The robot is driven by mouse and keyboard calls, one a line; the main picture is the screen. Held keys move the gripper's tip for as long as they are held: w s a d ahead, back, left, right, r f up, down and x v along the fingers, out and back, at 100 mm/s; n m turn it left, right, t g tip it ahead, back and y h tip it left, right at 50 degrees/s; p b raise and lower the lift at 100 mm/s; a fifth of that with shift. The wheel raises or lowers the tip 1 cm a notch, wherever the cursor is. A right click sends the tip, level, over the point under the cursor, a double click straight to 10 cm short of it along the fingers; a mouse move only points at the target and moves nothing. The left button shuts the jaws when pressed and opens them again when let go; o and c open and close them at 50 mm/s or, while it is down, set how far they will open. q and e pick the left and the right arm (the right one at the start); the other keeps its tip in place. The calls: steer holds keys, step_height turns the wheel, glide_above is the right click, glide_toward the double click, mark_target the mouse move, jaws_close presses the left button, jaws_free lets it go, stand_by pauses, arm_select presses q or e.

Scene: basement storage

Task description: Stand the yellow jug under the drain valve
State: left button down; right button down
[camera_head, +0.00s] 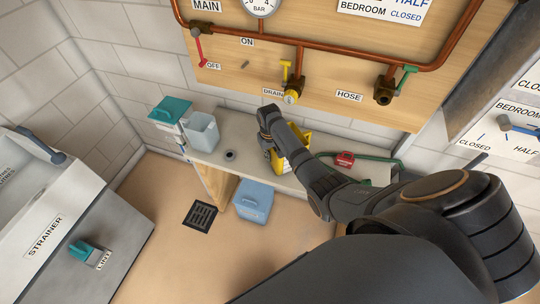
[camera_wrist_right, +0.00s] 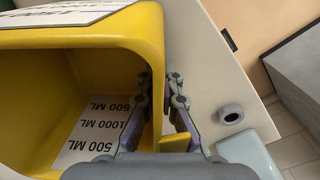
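The yellow jug (camera_head: 293,148) is at the bench, below the yellow-handled drain valve (camera_head: 290,96) marked DRAIN. My right arm partly covers it, and I cannot tell whether its base touches the bench. In the right wrist view the jug (camera_wrist_right: 158,45) is very close, with its open mouth and a millilitre label inside. My right gripper (camera_head: 268,145) is at the jug's left side. In the wrist view its fingers (camera_wrist_right: 161,85) lie on either side of the jug's yellow edge and handle piece; whether they press on it is unclear. My left gripper is out of view.
A blue bin (camera_head: 253,201) and a floor drain (camera_head: 200,215) are below. A red item (camera_head: 344,160) and green hose (camera_head: 385,158) lie to the right. Copper pipes cross the board above.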

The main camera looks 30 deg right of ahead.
steer(key=c, duration=1.5)
jaws_free()
step_height(320, 180, up, 12)
steer(key=shift+r, duration=0.1)
steer(key=shift+s+a, duration=0.1)
